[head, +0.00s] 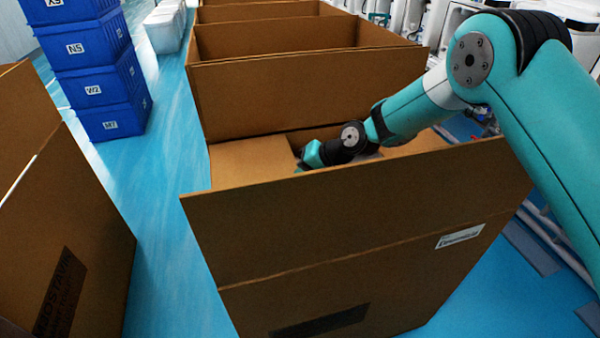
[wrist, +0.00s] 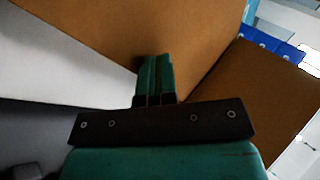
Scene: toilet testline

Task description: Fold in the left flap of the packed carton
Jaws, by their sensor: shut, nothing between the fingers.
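The packed carton (head: 330,270) stands in front of me, its near flap (head: 350,225) raised. The left flap (head: 243,162) appears folded inward, lying nearly level over the left part of the opening. A right-hand flap (head: 425,142) also shows partly, behind my arm. My gripper (head: 306,162) is over the opening, at the inner edge of the left flap; I cannot tell whether it touches. Its fingers (wrist: 156,75) are shut and empty in the wrist view, close to a brown cardboard panel (wrist: 150,25). The near flap and my arm hide most of the carton's contents.
A tall brown panel (head: 300,95) stands upright behind the opening, with more open cartons beyond. Another carton (head: 65,220) stands at the left. Stacked blue bins (head: 95,70) stand at the back left. Blue floor (head: 165,170) lies clear between the cartons.

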